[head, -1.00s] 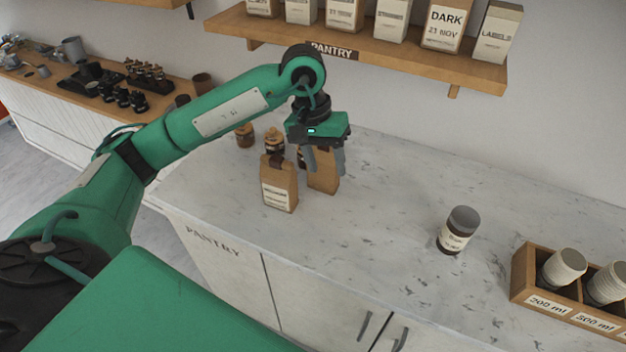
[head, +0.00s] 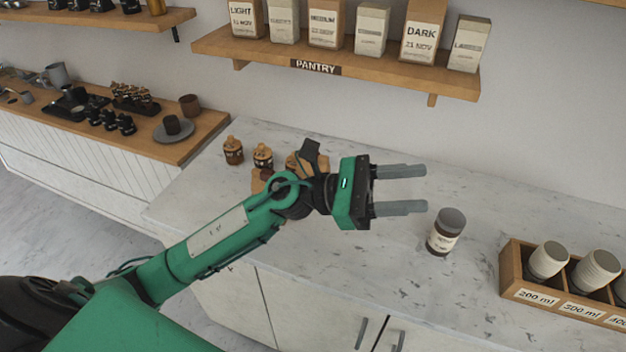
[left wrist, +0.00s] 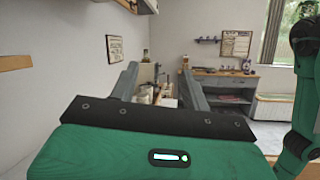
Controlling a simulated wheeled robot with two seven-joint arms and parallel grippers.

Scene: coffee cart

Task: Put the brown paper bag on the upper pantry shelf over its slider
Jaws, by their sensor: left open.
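Brown paper bags stand on the pantry counter (head: 330,260), mostly hidden behind my left arm; a brown edge (head: 259,182) and another brown part (head: 296,162) show. I cannot tell which bag is meant. The pantry shelf (head: 400,70) on the wall carries a row of brown and white bags, with a PANTRY sign (head: 316,67) on its front edge. My left gripper (head: 424,190) is open and empty above the counter, its fingers pointing right. Both fingers also show apart in the left wrist view (left wrist: 160,80). My right gripper is not in view. No slider can be made out.
A dark-lidded jar (head: 446,232) stands right of the gripper. A wooden cup box (head: 512,270) is at the right. Small brown jars (head: 233,150) stand behind my arm. A side counter (head: 190,145) with a plate and cup is at the left.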

